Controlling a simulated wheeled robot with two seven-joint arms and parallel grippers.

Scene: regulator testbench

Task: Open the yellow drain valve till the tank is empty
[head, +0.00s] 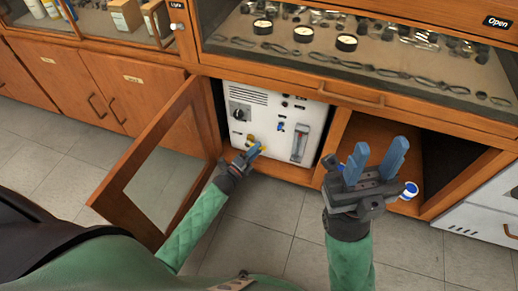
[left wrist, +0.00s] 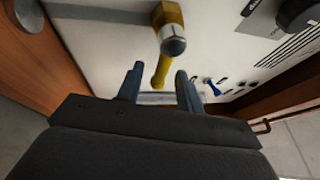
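The yellow drain valve (left wrist: 169,15) sticks out of the front of a white unit (head: 270,101) in the open cabinet. In the left wrist view its yellow handle (left wrist: 161,72) hangs down from a silver-ended body. My left gripper (head: 257,148) is at the valve; in the left wrist view its fingers (left wrist: 158,80) are apart, one on each side of the handle, with gaps visible. In the head view the gripper partly hides the valve. My right gripper (head: 376,158) is open and empty, in front of the right cabinet bay. The tank's fill cannot be told.
An open wooden door (head: 117,182) with a glass pane stands left of the unit. A clear vertical gauge (head: 300,142) and small blue valves sit on the panel. A glass-topped display case (head: 375,45) is above. The tiled floor (head: 265,219) is clear.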

